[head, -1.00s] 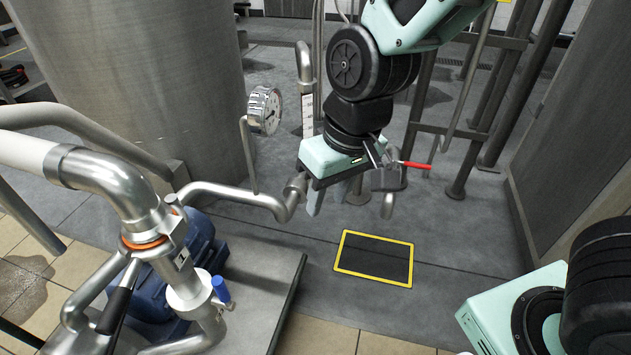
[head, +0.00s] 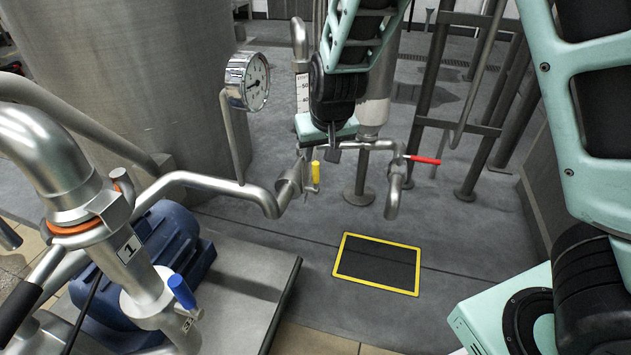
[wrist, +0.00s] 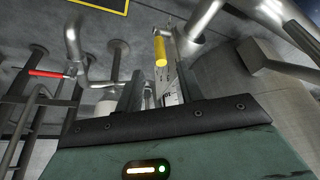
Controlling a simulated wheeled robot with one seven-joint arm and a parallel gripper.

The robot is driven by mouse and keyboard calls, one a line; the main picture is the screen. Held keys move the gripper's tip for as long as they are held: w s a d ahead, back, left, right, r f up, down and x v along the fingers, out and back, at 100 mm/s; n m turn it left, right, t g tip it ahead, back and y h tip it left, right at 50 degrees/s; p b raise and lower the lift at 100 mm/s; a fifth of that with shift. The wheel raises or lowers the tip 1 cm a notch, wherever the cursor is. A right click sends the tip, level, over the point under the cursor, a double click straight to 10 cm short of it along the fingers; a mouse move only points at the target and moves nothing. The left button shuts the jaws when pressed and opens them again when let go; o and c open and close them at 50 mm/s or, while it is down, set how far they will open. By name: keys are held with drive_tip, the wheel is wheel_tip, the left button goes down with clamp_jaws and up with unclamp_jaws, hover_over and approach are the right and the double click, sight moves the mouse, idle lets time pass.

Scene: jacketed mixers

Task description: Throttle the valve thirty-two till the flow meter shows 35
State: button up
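My gripper (head: 328,127) hangs beside the scale strip, just behind and above a yellow valve handle (head: 315,172) on the pipe end. In the wrist view my gripper (wrist: 158,82) has its two fingers apart with nothing held between them. The yellow handle (wrist: 160,48) shows beyond the fingertips, roughly in line with the gap; I see no contact. A flow scale with 50 and 40 marks (head: 303,92) stands partly hidden behind my arm; its indicator is not readable. I cannot read a number thirty-two on any valve.
A round dial gauge (head: 248,82) stands on the pipe left of my gripper. A red-handled valve (head: 423,159) is to the right, a blue-handled one (head: 182,292) at lower left. A yellow-framed floor plate (head: 377,264) lies on clear floor.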

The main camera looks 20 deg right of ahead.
sight(317, 166)
drive_tip(key=b+x, duration=0.4)
drive_tip(key=x, duration=0.5)
drive_tip(key=shift+f+b, duration=0.2)
drive_tip(key=shift+b, duration=0.15)
drive_tip(key=shift+c, duration=0.4)
clamp_jaws()
